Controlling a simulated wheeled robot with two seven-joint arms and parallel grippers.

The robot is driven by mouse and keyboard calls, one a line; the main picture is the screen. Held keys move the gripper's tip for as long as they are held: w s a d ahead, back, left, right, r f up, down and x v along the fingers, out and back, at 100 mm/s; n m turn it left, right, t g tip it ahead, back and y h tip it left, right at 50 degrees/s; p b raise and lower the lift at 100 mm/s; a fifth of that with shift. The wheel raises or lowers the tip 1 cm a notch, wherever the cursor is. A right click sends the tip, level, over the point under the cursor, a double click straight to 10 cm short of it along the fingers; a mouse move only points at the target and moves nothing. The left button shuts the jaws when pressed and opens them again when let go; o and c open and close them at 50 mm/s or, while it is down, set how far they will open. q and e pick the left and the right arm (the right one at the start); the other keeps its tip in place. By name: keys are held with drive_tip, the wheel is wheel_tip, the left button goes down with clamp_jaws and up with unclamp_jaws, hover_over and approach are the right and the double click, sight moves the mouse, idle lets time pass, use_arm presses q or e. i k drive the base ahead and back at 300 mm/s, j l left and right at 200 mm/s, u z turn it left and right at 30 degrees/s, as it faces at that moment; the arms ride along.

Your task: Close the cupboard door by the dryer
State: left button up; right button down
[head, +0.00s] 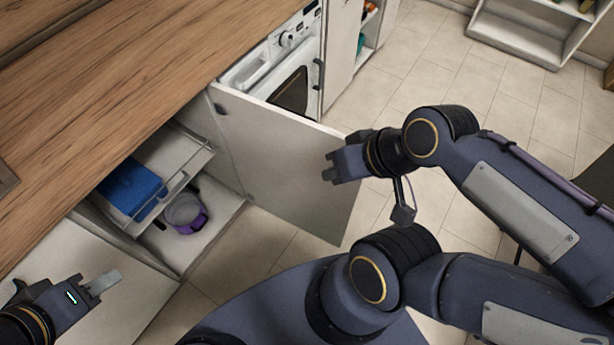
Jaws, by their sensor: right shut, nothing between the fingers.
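The open cupboard (215,235) shows a wire rack with a blue item (132,187) and, below, a grey and purple item (186,212). My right gripper (329,169) is shut and empty, overlapping the door near its outer edge in the head view; I cannot tell if it touches. My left gripper (108,283) is at the lower left, over a white panel; its finger opening is unclear.
The wood worktop (110,70) runs along the upper left. Another white panel (95,270) is at the lower left. A white shelf unit (520,35) stands at the upper right. Tiled floor (460,75) is open between it and the counter.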

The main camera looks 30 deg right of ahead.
sight(278, 152)
drive_tip(key=l+u, duration=0.25)
drive_tip(key=l, duration=0.15)
drive_tip(key=l+u, duration=0.2)
drive_tip(key=l, duration=0.25)
drive_tip(key=k+l+u, duration=0.1)
drive_tip(key=l+u, duration=0.15)
drive_tip(key=l, duration=0.15)
drive_tip(key=k+l+u, duration=0.1)
drive_tip(key=l+u, duration=0.15)
drive_tip(key=l, duration=0.15)
drive_tip(key=k+l+u, duration=0.1)
drive_tip(key=l+u, duration=0.15)
drive_tip(key=l, duration=0.15)
drive_tip(key=k+l+u, duration=0.2)
drive_tip(key=l, duration=0.15)
drive_tip(key=k+l+u, duration=0.4)
drive_tip(key=l, duration=0.4)
drive_tip(key=l+u, duration=0.1)
drive_tip(key=l, duration=0.5)
